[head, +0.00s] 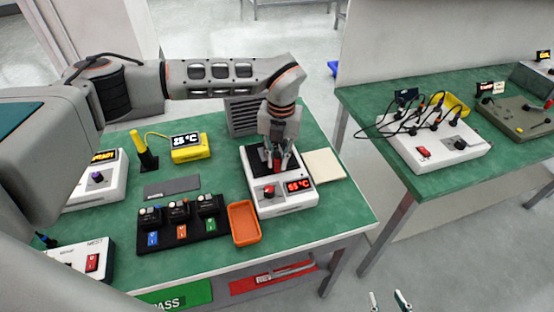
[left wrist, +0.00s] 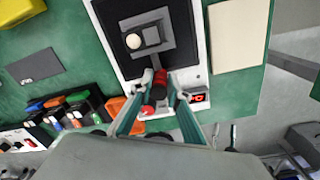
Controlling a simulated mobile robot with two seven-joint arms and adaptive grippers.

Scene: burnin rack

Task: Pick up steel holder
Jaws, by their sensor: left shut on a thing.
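The steel holder (left wrist: 165,52), a grey square piece with a pale round disc on it and a red grip, lies on the black plate of a white heater box (left wrist: 202,70). In the head view the heater box (head: 250,172) shows a red temperature display. My left gripper (head: 277,165) points down over the box, its fingers closed around the red grip. In the left wrist view the gripper (left wrist: 158,92) has the red part between its fingertips. Whether the holder touches the plate is hard to tell. My right gripper (head: 388,301) is open and empty at the bottom edge, off the table.
A black rack (head: 160,243) with several tagged holders and an orange tray (head: 243,222) stand left of the heater. A cream pad (head: 325,166) lies to its right. A yellow meter (head: 190,149) stands behind. A second green table (head: 390,155) holds wired boxes.

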